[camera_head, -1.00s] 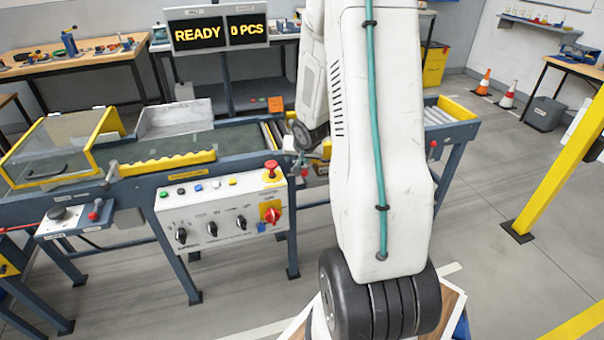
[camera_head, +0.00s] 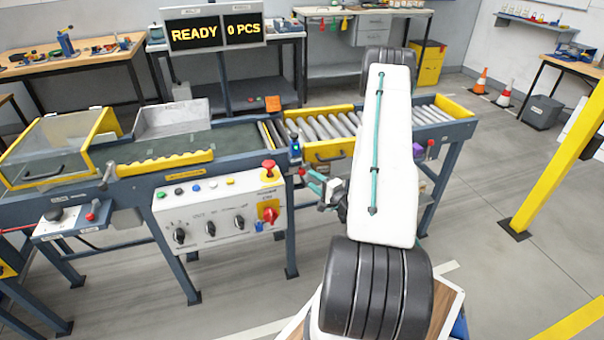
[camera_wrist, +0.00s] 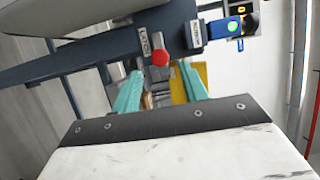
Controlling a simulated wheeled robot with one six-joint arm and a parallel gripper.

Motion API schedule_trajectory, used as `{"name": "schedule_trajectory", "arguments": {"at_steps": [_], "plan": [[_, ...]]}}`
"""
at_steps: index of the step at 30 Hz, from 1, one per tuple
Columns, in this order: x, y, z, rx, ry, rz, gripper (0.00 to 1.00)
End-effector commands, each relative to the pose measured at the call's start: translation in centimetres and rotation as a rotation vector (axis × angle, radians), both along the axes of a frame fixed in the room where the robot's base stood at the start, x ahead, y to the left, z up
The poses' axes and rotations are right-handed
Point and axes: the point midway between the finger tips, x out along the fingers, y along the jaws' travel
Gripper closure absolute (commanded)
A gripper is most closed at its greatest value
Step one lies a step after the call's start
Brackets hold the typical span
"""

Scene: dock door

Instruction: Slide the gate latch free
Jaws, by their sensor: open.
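In the head view a small red knob (camera_head: 302,171) is at the conveyor's near side, left of my gripper. My gripper (camera_wrist: 161,84) shows two teal fingers spread apart in the wrist view, with the knob just beyond and between their tips. The fingers are empty, and I cannot tell whether they touch it. In the head view my gripper (camera_head: 318,185) is partly hidden by my arm.
A blue device with a green light (camera_wrist: 235,27) is right of the latch. A control panel (camera_head: 220,212) with knobs and a red button stands left of my gripper. The roller conveyor (camera_head: 325,128) runs behind my arm. A yellow post (camera_head: 560,165) stands at right; floor between is clear.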

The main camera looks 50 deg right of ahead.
Motion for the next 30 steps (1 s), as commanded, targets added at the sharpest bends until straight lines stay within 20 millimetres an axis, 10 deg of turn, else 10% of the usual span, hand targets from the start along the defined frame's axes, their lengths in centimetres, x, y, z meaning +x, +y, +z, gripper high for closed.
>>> {"name": "schedule_trajectory", "arguments": {"at_steps": [12, 23, 28, 30], "plan": [[6.1, -0.9, 0.0, -0.005, 0.003, 0.003, 0.56], [6.9, -1.0, 0.0, -0.004, 0.003, 0.000, 0.56], [6.9, -1.0, 0.0, -0.003, 0.004, 0.000, 0.98], [6.8, -1.0, 0.0, -0.003, 0.004, 0.000, 1.00]]}}
